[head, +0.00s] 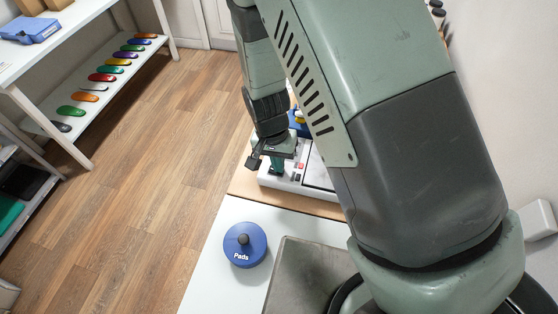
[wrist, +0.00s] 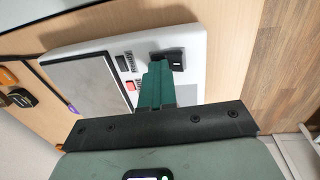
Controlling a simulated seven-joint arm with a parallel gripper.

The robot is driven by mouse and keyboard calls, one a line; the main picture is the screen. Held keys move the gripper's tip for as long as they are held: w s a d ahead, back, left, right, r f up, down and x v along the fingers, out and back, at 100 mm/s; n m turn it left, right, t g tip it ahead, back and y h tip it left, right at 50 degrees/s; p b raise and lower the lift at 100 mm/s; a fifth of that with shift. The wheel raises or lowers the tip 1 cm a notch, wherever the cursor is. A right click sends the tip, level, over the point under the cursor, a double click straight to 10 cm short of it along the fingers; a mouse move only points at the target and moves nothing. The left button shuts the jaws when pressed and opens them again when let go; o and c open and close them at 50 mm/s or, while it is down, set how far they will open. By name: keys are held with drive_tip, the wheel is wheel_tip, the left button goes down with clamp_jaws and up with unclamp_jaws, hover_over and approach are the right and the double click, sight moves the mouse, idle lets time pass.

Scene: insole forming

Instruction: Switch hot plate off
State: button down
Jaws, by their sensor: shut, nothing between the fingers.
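In the head view my gripper (head: 276,168) is over the near left part of the hot plate (head: 285,183); my arm hides much of the rest.
A blue round "Pads" container (head: 245,245) stands on the white worktop (head: 215,270), left of a grey metal surface (head: 300,270). A blue and yellow object (head: 299,122) is behind the hot plate. Shelves with coloured insoles (head: 102,77) stand at left across open floor.

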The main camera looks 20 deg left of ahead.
sight(272, 168)
drive_tip(key=shift+a+f, duration=0.4)
drive_tip(key=shift+a, duration=0.05)
drive_tip(key=shift+a+r, duration=0.1)
drive_tip(key=shift+r, duration=0.05)
wheel_tip(272, 168, up, 14)
drive_tip(key=shift+r, duration=0.25)
drive_tip(key=shift+a, duration=0.35)
drive_tip(key=shift+s, duration=0.1)
drive_tip(key=f, duration=0.4)
drive_tip(key=d+f, duration=0.1)
drive_tip(key=f, duration=0.8)
drive_tip(key=shift+d+f, duration=0.35)
drive_tip(key=shift+f, duration=0.05)
